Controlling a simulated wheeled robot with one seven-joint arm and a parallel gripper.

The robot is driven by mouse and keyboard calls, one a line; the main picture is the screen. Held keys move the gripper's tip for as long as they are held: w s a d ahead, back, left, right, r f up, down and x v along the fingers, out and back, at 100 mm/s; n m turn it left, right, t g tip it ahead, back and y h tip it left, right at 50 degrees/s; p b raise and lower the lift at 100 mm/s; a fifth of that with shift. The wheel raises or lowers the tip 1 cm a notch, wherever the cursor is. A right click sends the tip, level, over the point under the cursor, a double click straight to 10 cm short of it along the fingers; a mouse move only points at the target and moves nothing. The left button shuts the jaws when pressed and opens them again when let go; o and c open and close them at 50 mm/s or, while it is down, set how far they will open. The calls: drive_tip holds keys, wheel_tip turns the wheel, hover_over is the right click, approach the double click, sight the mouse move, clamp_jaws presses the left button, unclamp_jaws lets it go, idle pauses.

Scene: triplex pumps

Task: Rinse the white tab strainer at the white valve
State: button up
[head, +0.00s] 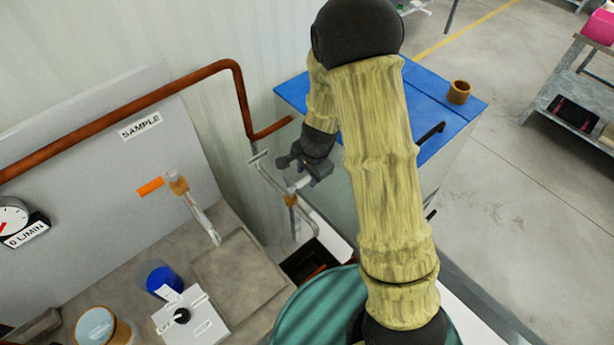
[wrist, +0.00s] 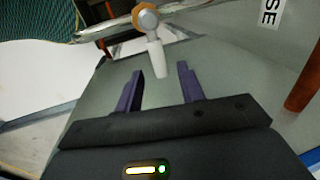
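The white valve has a white lever on a brass body and stands on a pipe above a dark basin. In the wrist view its white lever (wrist: 156,58) points toward the space between my fingers, just beyond the tips. My gripper (wrist: 160,75) is open and empty. In the head view my gripper (head: 298,170) is right at the white valve (head: 303,183) and partly covers it. A blue round cup-like thing (head: 160,277) with a white tab (head: 169,293) is on the bench at lower left. I cannot tell whether this is the white tab strainer.
The dark basin (head: 296,268) lies below the valve, with something brown inside. An orange-handled valve (head: 150,187) is at left under the SAMPLE sign. A switch box (head: 192,318) stands on the bench. A blue-topped cabinet (head: 440,105) bears a brown cup (head: 459,92).

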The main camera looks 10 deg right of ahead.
drive_tip(key=shift+w+f, duration=0.1)
drive_tip(key=shift+f, duration=0.75)
drive_tip(key=shift+a, duration=0.1)
clamp_jaws()
drive_tip(key=shift+w, duration=0.15)
